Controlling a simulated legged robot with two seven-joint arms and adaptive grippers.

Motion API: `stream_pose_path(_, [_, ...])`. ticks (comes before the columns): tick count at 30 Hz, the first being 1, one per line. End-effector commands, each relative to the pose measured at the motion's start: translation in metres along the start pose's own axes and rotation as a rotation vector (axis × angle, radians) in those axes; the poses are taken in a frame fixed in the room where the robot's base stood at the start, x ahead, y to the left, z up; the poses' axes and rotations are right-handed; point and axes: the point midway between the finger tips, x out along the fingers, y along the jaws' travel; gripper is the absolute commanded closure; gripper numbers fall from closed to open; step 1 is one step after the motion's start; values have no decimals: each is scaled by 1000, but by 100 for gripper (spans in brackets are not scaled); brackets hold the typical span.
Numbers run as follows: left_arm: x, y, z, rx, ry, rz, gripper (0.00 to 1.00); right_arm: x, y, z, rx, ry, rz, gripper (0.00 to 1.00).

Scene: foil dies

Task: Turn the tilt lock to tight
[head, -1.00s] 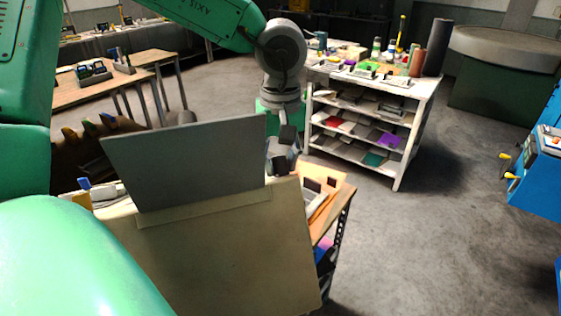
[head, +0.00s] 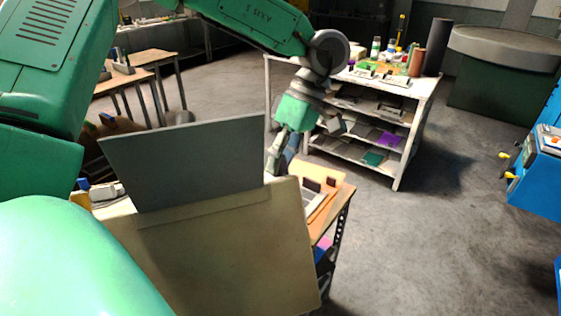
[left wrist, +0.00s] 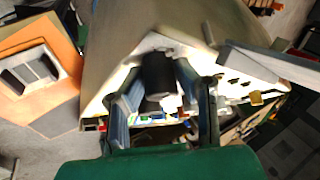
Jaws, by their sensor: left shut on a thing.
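The knob is hidden there. I cannot read any tight mark or the knob's angle. My right gripper is not in view.
A large beige board (head: 230,250) stands in front of the grey panel. A small orange-topped table (head: 338,205) is right of it. A white shelf unit (head: 398,175) stands behind, and a blue machine (head: 540,175) is at the right. Grey floor between is clear.

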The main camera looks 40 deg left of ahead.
Motion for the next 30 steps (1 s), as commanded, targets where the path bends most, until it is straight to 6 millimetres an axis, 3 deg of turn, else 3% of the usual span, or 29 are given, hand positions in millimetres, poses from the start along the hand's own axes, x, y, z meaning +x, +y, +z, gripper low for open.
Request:
stream_pose_path(18, [1,2,-1,-456,-2,-315,100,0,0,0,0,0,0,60])
stream_pose_path(30, [1,2,-1,-615,-3,-423,100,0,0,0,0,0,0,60])
